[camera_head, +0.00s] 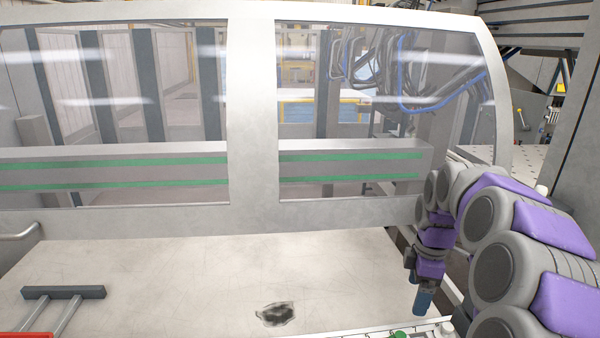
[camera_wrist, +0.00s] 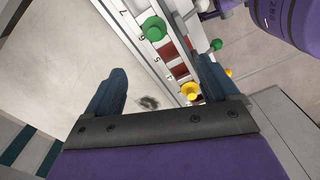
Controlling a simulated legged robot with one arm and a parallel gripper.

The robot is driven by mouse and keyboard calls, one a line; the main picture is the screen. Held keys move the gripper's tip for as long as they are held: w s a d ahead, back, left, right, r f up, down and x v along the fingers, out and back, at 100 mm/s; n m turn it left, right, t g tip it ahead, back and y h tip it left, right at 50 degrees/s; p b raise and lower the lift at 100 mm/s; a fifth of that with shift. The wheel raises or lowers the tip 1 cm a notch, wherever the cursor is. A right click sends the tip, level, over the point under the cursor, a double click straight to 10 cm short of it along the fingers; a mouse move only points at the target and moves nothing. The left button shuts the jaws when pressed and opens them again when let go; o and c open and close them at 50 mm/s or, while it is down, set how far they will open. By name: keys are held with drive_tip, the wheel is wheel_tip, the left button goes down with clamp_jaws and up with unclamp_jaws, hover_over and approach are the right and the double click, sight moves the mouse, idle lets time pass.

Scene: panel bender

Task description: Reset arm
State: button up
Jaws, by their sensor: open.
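My arm, purple and grey, comes in from the right in the head view and bends down. My gripper (camera_head: 423,302) hangs at its end, over the right front of the pale table. In the wrist view my gripper (camera_wrist: 161,66) has its two dark blue fingers spread apart, with nothing between them. Beyond the fingers is a control panel strip (camera_wrist: 138,12) with green, yellow and red parts. The fingers appear apart from it, but the exact distance cannot be told.
The pale table (camera_head: 180,275) has a dark stain (camera_head: 275,314) and is mostly clear. A grey handle-like bar (camera_head: 62,292) lies at its left. Behind stands the machine's windowed guard frame (camera_head: 252,120). A green button (camera_head: 399,334) shows at the bottom edge.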

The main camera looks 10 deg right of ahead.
drive_tip(key=s+a+m, duration=0.6)
drive_tip(key=s+a, duration=0.5)
drive_tip(key=s, duration=0.3)
drive_tip(key=s+a+f+m, duration=0.1)
drive_tip(key=s+m, duration=0.1)
drive_tip(key=s, duration=0.3)
drive_tip(key=s+a+f+m+g, duration=0.1)
drive_tip(key=s+a+f+m, duration=0.1)
drive_tip(key=s, duration=0.4)
drive_tip(key=s+a+f+m, duration=0.1)
drive_tip(key=s+f+m, duration=0.1)
drive_tip(key=s, duration=0.3)
drive_tip(key=shift+s+a+m+g+b, duration=0.25)
drive_tip(key=shift+s+m+g+b, duration=0.15)
drive_tip(key=shift+m, duration=0.5)
drive_tip(key=shift+d, duration=0.1)
drive_tip(key=shift+d, duration=0.4)
